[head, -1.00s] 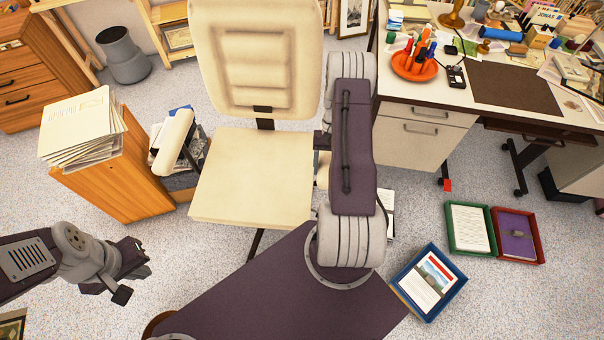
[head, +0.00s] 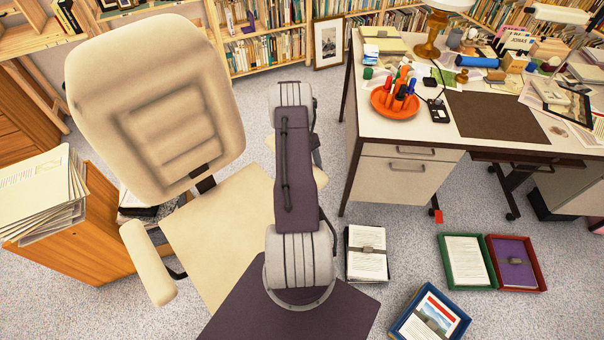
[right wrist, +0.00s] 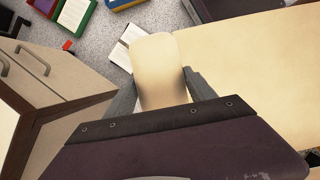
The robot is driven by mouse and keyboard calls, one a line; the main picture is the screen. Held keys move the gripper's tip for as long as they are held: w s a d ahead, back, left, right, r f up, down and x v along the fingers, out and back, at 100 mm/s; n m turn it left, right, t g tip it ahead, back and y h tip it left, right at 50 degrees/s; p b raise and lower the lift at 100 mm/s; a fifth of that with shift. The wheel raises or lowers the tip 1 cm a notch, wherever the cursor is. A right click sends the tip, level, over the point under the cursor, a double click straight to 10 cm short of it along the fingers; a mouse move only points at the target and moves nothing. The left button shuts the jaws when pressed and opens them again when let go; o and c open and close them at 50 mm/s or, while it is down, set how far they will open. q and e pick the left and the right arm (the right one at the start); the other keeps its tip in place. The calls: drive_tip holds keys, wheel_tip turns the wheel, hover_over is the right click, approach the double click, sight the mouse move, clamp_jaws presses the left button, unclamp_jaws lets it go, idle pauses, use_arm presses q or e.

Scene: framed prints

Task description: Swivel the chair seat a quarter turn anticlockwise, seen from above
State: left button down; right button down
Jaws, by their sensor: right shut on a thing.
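The cream chair stands at left of centre in the head view, its backrest (head: 155,110) at the upper left and its seat (head: 222,228) angled towards the lower right. Its near armrest (head: 148,262) is free. The other armrest is mostly hidden behind my right arm in the head view; it shows in the right wrist view (right wrist: 158,62). My right gripper (right wrist: 160,92) is shut on that armrest, one finger on each side, with the seat to its right. In the head view my arm hides this gripper. My left gripper is out of view.
A wooden cabinet (head: 70,252) with stacked papers (head: 42,190) stands close to the chair's left. The desk (head: 440,130) with drawers stands to the right. Several document trays, including a blue one (head: 463,325) and a green one (head: 490,283), lie on the floor at right.

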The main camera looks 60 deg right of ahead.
drive_tip(key=shift+w+d, duration=0.35)
drive_tip(key=shift+w, duration=0.1)
drive_tip(key=shift+c, duration=1.6)
unclamp_jaws()
drive_tip(key=shift+r, duration=0.1)
drive_tip(key=v, duration=0.9)
drive_tip(key=shift+a, duration=0.1)
